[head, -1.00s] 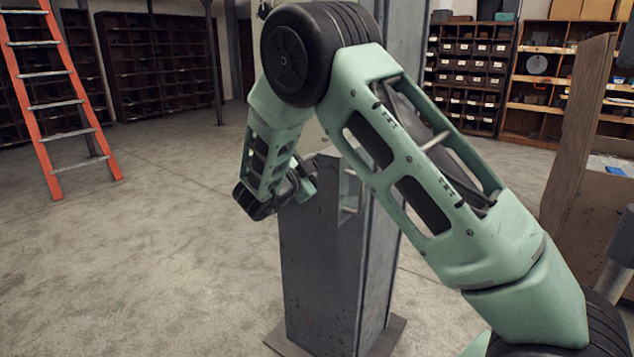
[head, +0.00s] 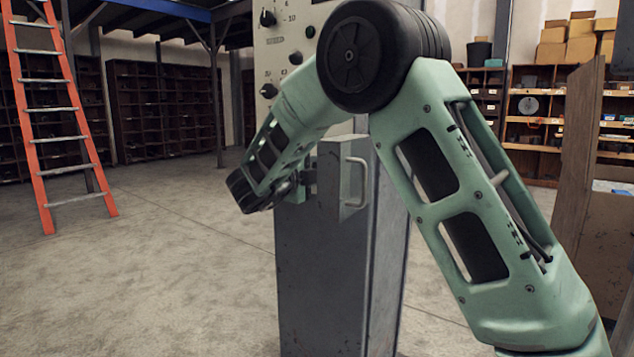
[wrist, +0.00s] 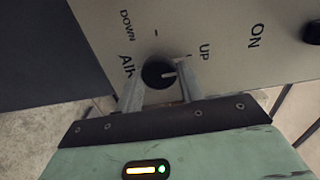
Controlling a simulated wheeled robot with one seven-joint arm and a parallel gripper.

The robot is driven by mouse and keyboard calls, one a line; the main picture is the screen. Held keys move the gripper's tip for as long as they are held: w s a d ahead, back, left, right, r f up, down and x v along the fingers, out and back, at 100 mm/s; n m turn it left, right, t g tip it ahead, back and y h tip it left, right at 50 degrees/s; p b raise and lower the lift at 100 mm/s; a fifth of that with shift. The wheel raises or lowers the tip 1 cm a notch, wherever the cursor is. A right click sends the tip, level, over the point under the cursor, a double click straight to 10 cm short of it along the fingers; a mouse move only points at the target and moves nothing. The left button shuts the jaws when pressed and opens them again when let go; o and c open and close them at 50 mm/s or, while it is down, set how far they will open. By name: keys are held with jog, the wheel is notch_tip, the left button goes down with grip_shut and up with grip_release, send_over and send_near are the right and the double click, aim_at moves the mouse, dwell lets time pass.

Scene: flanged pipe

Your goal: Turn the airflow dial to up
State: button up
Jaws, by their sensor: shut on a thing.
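In the wrist view the airflow dial (wrist: 155,72) is a round black knob on a pale panel, with a partly hidden label starting "AI". "UP" and "DOWN" are printed near it. Its white pointer line points to the picture's right, on the side of "UP"; whether it lines up exactly with the mark I cannot tell. My gripper (wrist: 160,86) is shut on the dial, with one finger on each side. In the head view my gripper (head: 304,180) is small beside the post, and the held dial cannot be made out behind my arm.
The pale control panel (head: 276,50) carries other black knobs, including an upper one (head: 267,18). A grey cabinet (head: 320,260) with a metal handle (head: 356,182) stands below. An orange ladder (head: 48,110) is at left.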

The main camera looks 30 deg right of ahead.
jog(key=shift+f, duration=0.1)
dwell(0.3)
jog(key=o, duration=1)
jog(key=shift+c, duration=0.2)
jog(key=shift+a, duration=0.1)
jog(key=v, duration=1.7)
jog(key=shift+a+p, duration=0.15)
jog(key=shift+p, duration=0.15)
